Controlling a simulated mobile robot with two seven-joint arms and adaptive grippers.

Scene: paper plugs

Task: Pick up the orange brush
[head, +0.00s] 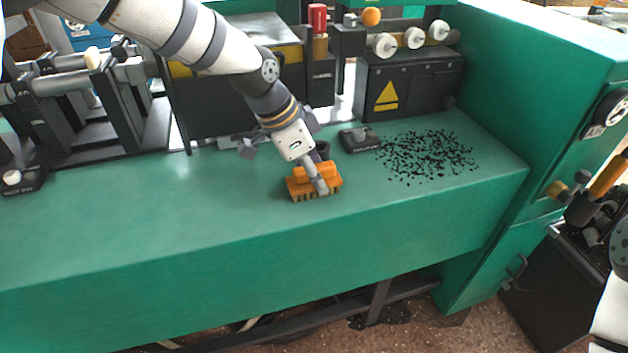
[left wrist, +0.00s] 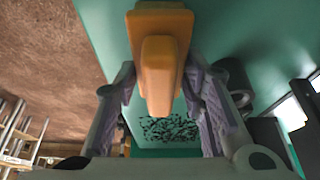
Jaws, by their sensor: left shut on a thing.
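The orange brush (head: 314,183) is on the green worktop, bristles down, below my left gripper (head: 318,176). I cannot tell whether the bristles touch the surface. My left gripper is shut on the brush's raised handle. In the left wrist view the orange brush (left wrist: 160,60) sits between the two grey fingers of my left gripper (left wrist: 163,100).
Black paper plugs (head: 428,157) lie scattered on the worktop (head: 200,225) to the right of the brush. A small black control box (head: 360,139) stands just behind the brush. Machine blocks line the back. The worktop to the left is mostly clear.

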